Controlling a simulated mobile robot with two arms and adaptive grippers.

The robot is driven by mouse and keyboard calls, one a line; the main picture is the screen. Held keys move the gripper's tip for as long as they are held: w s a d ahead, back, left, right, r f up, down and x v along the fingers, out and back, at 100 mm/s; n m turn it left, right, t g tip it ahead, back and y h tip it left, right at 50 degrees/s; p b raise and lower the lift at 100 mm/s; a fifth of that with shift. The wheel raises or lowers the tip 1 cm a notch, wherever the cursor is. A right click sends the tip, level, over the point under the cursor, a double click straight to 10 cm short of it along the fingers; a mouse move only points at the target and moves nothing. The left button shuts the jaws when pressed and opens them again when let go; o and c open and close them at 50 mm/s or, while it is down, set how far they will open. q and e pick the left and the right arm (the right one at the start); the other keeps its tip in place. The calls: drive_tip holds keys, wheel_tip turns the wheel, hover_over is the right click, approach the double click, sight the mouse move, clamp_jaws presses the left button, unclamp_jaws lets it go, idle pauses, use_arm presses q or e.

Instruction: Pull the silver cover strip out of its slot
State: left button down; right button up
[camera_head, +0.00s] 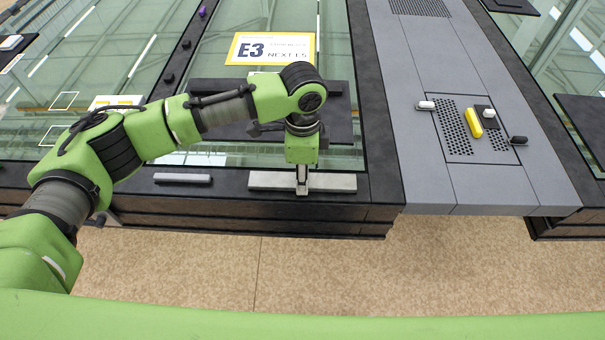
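The silver cover strip (335,182) is a long pale bar lying along the near edge of the dark frame. My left gripper (302,189) points down at the middle of this strip, and its narrow fingertips overlap it in the picture. From this angle I cannot tell whether the fingers are closed on the strip or only touch it. The slot is not visible. My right gripper is out of view.
A shorter, darker grey bar (182,178) lies on the same frame edge to the left. A yellow-bordered E3 sign (270,49) lies on the glass behind my arm. A grey panel (410,80) with a yellow piece (475,122) and small knobs is on the right.

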use_arm(q)
drive_tip(key=shift+w+r+p, duration=0.2)
drive_tip(key=shift+r+p, duration=0.15)
drive_tip(key=shift+r, duration=0.05)
drive_tip(key=shift+s, duration=0.1)
drive_tip(key=shift+s+r+p, duration=0.1)
drive_tip(key=shift+r+p, duration=0.95)
drive_tip(key=shift+p, duration=0.1)
drive_tip(key=shift+r+p, duration=0.4)
